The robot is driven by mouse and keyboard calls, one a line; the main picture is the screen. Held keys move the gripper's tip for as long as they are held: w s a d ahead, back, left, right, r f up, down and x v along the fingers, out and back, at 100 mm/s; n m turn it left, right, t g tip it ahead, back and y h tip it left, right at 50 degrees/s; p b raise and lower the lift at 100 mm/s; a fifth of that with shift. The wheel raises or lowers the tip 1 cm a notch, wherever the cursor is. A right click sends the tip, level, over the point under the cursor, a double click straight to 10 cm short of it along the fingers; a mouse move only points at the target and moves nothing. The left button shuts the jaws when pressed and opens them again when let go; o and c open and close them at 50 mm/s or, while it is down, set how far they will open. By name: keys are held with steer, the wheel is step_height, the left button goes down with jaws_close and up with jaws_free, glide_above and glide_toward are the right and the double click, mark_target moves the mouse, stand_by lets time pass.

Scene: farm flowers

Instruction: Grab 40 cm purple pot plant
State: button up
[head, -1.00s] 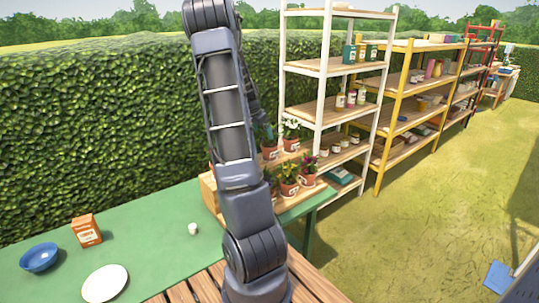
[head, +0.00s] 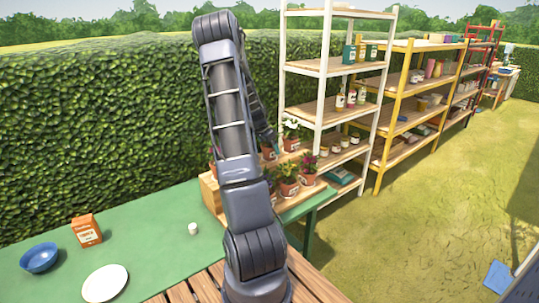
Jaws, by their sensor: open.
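Several potted plants in terracotta pots with pale labels stand on a stepped wooden stand at the table's far right end. One plant with magenta-purple flowers (head: 308,162) is at the front right of the group. A white-flowered plant (head: 291,130) stands higher at the back. A darker reddish-leaved plant (head: 287,181) sits front and centre. My gripper (head: 275,150) is small in the head view, open, pointing down by the back-row pots, left of the white-flowered plant and above-left of the purple one. My arm hides part of the group. Pot sizes cannot be read.
A white shelf (head: 325,65) stands close behind the plants. A hedge runs along the back.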

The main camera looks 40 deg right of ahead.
steer(key=shift+d+f, duration=0.1)
steer(key=shift+f, duration=0.2)
steer(key=c, duration=1.3)
steer(key=shift+r, duration=0.1)
